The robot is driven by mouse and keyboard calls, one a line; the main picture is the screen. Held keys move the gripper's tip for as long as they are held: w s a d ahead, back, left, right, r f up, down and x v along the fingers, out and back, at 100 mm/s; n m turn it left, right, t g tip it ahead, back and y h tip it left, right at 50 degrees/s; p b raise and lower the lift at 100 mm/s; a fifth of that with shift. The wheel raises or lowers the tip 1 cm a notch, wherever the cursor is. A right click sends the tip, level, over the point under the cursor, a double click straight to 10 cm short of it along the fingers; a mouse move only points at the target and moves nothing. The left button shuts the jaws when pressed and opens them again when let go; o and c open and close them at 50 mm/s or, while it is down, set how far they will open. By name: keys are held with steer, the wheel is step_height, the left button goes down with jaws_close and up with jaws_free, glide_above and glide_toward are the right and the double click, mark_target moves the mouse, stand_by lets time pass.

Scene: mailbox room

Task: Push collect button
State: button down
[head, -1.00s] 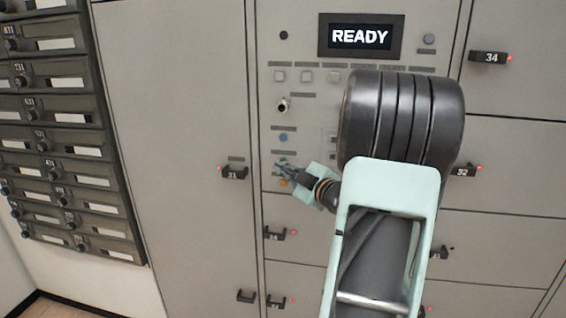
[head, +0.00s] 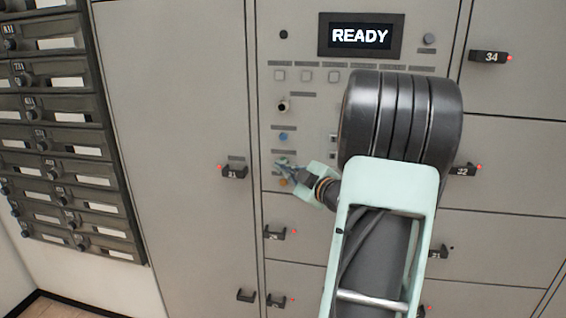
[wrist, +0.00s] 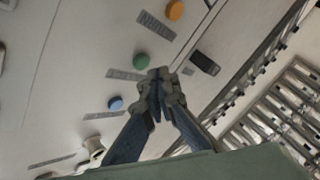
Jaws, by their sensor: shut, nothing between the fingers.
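A column of round buttons is on the locker's control panel: a blue button (head: 283,137), a green one mostly hidden by my fingers in the head view, and an orange button (head: 284,182). I cannot tell which is marked collect. My gripper (head: 279,162) is shut and empty, its fingertips (wrist: 159,74) by the green button. Whether they touch the panel is unclear.
A screen reading READY (head: 359,36) is above the panel. A key lock (head: 282,106) sits above the blue button. Locker handle 31 (head: 234,172) sticks out left of the buttons, handle 32 (head: 463,170) to the right. Mailboxes (head: 62,145) line the left.

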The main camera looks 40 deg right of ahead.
steer(key=shift+w+d, duration=0.1)
stand_by(0.5)
steer(key=shift+w+d, duration=0.15)
steer(key=shift+d, duration=0.1)
steer(key=shift+w+d, duration=0.3)
stand_by(0.7)
stand_by(0.3)
steer(key=shift+s+a+b, duration=0.4)
steer(key=shift+s+a, duration=0.15)
steer(key=shift+a, duration=0.1)
steer(key=s+a+b, duration=0.1)
steer(key=s+a, duration=0.2)
steer(key=shift+s+a, duration=0.15)
steer(key=shift+a, duration=0.25)
steer(key=shift+d, duration=0.1)
stand_by(0.4)
